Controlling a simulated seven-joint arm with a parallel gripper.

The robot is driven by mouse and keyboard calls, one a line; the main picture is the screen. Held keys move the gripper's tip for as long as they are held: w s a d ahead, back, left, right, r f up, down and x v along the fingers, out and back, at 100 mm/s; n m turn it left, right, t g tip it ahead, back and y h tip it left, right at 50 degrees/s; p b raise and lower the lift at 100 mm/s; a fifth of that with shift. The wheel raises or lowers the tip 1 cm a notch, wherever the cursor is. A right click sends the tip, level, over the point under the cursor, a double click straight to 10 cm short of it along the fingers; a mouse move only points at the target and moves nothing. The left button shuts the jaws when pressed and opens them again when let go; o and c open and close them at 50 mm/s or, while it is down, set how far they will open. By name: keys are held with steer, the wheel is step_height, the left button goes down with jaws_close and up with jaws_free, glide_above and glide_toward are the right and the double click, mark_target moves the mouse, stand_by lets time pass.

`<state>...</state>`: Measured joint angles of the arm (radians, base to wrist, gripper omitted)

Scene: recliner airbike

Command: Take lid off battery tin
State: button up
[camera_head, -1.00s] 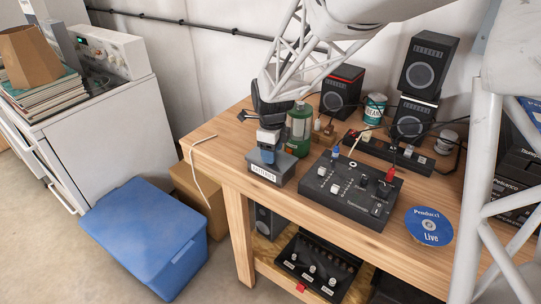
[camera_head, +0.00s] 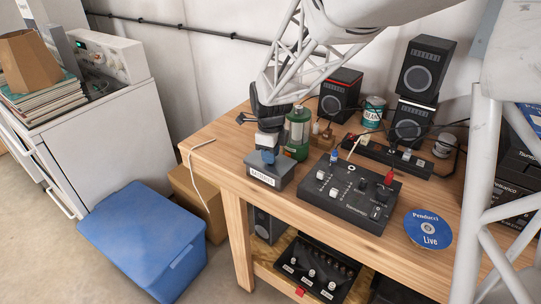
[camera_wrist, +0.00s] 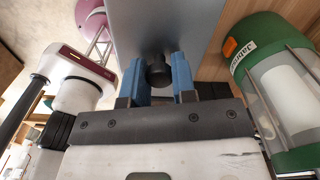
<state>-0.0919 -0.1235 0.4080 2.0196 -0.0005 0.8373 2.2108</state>
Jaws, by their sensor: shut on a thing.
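The dark grey battery tin (camera_head: 280,177), with a white label on its front, stands near the left front corner of the wooden workbench. Its grey lid (camera_wrist: 175,22) fills the top middle of the wrist view, with a round black knob (camera_wrist: 158,73) on it. My gripper (camera_head: 267,157) is over the tin, pointing down. In the wrist view its blue fingertips (camera_wrist: 160,78) are on both sides of the knob, and the gripper is shut on it. The inside of the tin is hidden. I cannot see a clear gap between lid and tin.
A green lantern (camera_head: 298,133) stands close behind and right of the tin; it is also near my gripper in the wrist view (camera_wrist: 275,85). A black mixer (camera_head: 345,195) is to the right. A white cord (camera_head: 192,160) hangs over the bench's left edge. Speakers (camera_head: 340,94) stand behind.

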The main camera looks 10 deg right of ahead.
steer(key=shift+r, duration=0.65)
step_height(320, 180, up, 2)
steer(key=shift+r, duration=0.15)
steer(key=s+d+r, duration=0.1)
steer(key=s, duration=1.5)
steer(key=shift+d, duration=0.2)
